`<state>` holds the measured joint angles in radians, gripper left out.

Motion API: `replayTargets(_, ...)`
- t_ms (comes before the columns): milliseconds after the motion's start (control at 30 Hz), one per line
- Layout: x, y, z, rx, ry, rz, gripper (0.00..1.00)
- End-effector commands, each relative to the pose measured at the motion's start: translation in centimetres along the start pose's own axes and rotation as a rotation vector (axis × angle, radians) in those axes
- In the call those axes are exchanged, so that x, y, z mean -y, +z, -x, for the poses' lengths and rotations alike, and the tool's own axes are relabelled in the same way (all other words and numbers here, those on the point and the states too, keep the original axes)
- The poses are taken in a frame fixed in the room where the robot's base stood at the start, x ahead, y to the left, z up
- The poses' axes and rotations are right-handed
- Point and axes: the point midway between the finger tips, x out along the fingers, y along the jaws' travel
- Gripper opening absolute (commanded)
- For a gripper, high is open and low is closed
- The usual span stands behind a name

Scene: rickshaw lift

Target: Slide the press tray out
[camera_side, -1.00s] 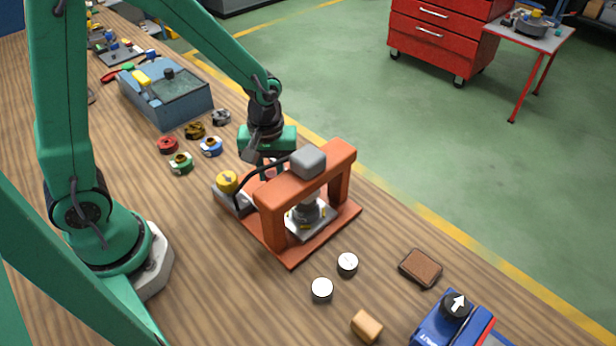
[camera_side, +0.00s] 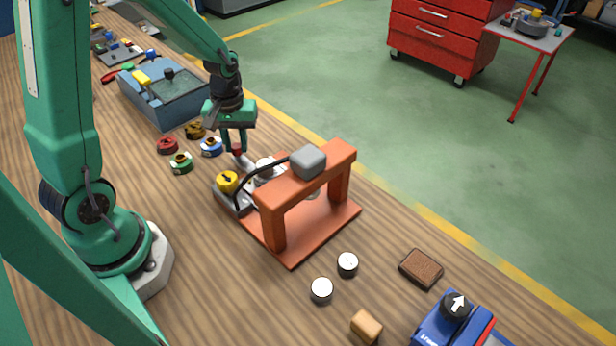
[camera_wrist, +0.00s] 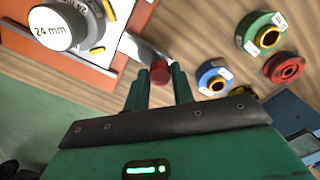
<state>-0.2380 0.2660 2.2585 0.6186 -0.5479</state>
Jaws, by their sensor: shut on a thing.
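The orange press frame (camera_side: 305,205) stands on its orange base plate (camera_side: 292,252) in the side view. The grey tray (camera_wrist: 92,71) with yellow clips carries a grey cylinder marked 24 mm (camera_wrist: 50,30); in the side view the cylinder's pale top (camera_side: 264,164) shows behind the frame, on the side nearer my gripper. My gripper (camera_side: 238,153) is shut on the red knob (camera_wrist: 159,72) at the end of the tray's metal handle. The frame's beam and hose partly hide the tray in the side view.
A grey box with a yellow knob (camera_side: 228,182) sits beside the frame. Red (camera_side: 167,145), green (camera_side: 181,162), blue (camera_side: 211,146) and dark gold (camera_side: 195,130) rings lie near my gripper. Two white-topped cylinders (camera_side: 347,264) stand in front. A blue bin (camera_side: 165,98) lies beyond the rings.

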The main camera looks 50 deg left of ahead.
Motion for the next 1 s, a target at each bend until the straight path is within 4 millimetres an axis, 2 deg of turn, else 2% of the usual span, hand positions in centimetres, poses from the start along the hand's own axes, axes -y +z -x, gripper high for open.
replayTargets(100, 0.3, -0.63, 0.13, -0.008, 0.005, 0.001, 0.0)
replayTargets(367, 0.42, -0.73, 0.14, -0.009, 0.005, 0.004, 0.0)
replayTargets(400, 0.42, -0.73, 0.14, -0.009, 0.005, 0.004, 0.26)
replayTargets(500, 0.44, -0.67, 0.12, -0.007, 0.004, 0.004, 0.46)
replayTargets(1000, 0.38, -0.47, 0.68, -0.003, 0.002, 0.0, 0.46)
